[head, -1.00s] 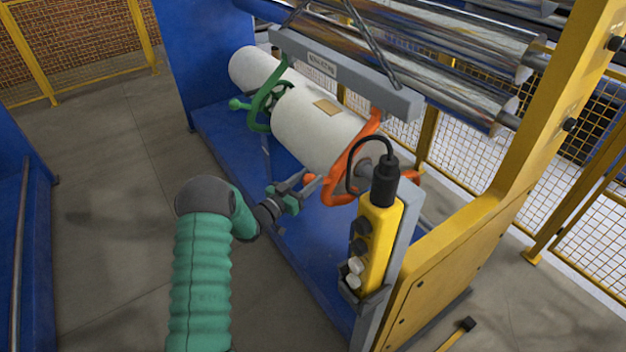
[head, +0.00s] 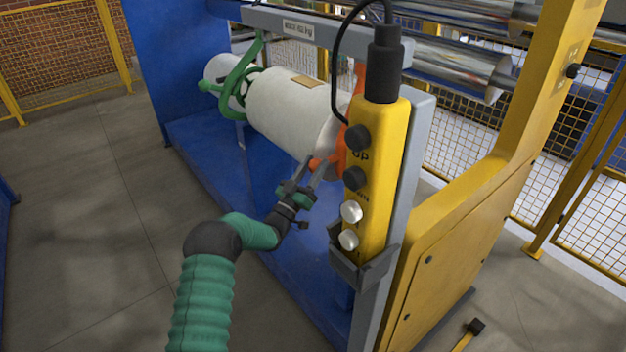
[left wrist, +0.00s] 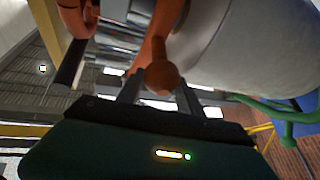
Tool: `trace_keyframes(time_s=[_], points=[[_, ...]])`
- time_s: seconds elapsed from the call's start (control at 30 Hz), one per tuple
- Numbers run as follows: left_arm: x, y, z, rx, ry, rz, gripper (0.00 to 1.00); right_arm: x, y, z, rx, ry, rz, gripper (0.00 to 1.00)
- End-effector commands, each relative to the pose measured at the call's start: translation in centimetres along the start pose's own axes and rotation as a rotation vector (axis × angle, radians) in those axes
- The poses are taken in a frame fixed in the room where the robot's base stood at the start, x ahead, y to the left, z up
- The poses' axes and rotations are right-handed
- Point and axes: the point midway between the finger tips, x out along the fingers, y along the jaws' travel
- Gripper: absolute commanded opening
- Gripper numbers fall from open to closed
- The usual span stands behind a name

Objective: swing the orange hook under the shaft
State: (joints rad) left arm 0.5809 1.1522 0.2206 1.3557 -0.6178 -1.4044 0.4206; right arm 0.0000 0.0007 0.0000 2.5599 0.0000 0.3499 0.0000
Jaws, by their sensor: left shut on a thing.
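The orange hook (head: 341,148) hangs from the grey lifting beam (head: 225,12) at the near end of the white film roll (head: 285,108). The yellow control pendant hides much of it. My left gripper (head: 318,172) is shut on the orange hook's knob, low beside the roll's near end. In the left wrist view the rounded orange knob (left wrist: 160,78) sits between my two fingers, with the white roll (left wrist: 245,45) just beyond. The shaft at the near end is hidden behind the pendant in the head view. The green hook (head: 236,88) is at the roll's far end. My right gripper is out of view.
The yellow pendant (head: 375,200) with black and white buttons stands close in front, on a grey post (head: 412,150). A yellow machine frame (head: 470,215) is at the right. The blue machine base (head: 225,190) lies below the roll. Grey floor at the left is open.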

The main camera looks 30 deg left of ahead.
Motion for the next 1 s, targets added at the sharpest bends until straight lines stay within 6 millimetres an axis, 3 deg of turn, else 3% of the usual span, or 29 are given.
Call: trace_keyframes(time_s=[0.03, 0.57, 0.6, 0.73, 1.0], points=[[-0.4, 0.1, 1.8, -0.01, -0.012, -0.001, 0.0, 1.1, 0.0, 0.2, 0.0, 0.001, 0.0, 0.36], [0.5, 0.6, 2.4, -0.019, 0.005, 0.006, 0.0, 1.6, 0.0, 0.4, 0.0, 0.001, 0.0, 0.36], [0.5, 0.6, 2.3, -0.019, 0.005, 0.006, 0.48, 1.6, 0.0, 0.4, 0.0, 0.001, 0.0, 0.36], [0.5, 0.5, 2.0, -0.017, 0.01, 0.005, 0.64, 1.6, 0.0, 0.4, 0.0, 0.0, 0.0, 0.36], [0.4, 0.2, 1.3, -0.013, 0.02, 0.002, 0.64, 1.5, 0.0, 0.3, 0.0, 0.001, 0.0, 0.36]])
